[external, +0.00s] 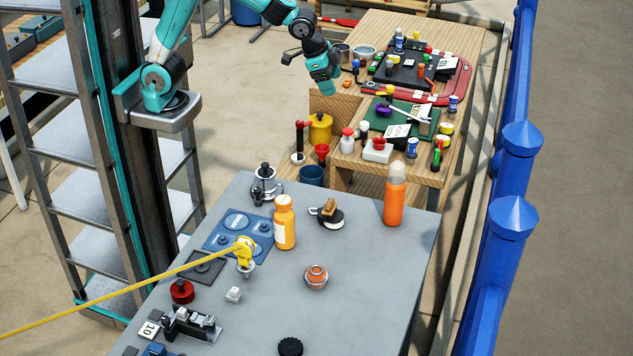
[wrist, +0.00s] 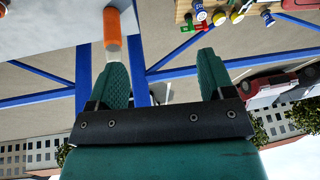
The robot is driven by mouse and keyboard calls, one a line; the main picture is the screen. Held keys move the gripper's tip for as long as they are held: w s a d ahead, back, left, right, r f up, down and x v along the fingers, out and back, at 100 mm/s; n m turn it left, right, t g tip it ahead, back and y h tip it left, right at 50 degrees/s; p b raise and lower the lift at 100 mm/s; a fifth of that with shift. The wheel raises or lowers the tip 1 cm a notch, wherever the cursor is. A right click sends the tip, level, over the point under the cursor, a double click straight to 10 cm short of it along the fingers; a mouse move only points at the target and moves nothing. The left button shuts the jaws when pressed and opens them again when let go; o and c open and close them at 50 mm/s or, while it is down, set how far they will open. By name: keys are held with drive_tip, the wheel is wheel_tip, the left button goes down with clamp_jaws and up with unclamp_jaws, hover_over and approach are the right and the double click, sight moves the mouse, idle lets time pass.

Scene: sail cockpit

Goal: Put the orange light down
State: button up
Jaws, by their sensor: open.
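The orange light (external: 395,204), a tall orange cylinder with a pale translucent top, stands upright on the grey table (external: 362,300) near its far right corner. It also shows in the wrist view (wrist: 121,24), upside down at the top, beyond the left finger. My gripper (external: 325,88) is up beyond the far edge of the grey table, to the upper left of the light and apart from it. In the wrist view its two teal fingers (wrist: 162,62) are spread with nothing between them.
A crowded wooden bench (external: 455,165) lies beyond. A blue railing (external: 510,210) runs along the right.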

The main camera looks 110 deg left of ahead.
drive_tip(key=s+a+n+g+y, duration=0.1)
drive_tip(key=s+a+n+g, duration=0.1)
drive_tip(key=s, duration=1.3)
drive_tip(key=s+a+n+g+y, duration=0.1)
drive_tip(key=s+a+n+g, duration=0.1)
drive_tip(key=s, duration=1.3)
drive_tip(key=shift+a+r+n+y, duration=0.35)
drive_tip(key=shift+a+n, duration=0.45)
drive_tip(key=shift+a, duration=0.15)
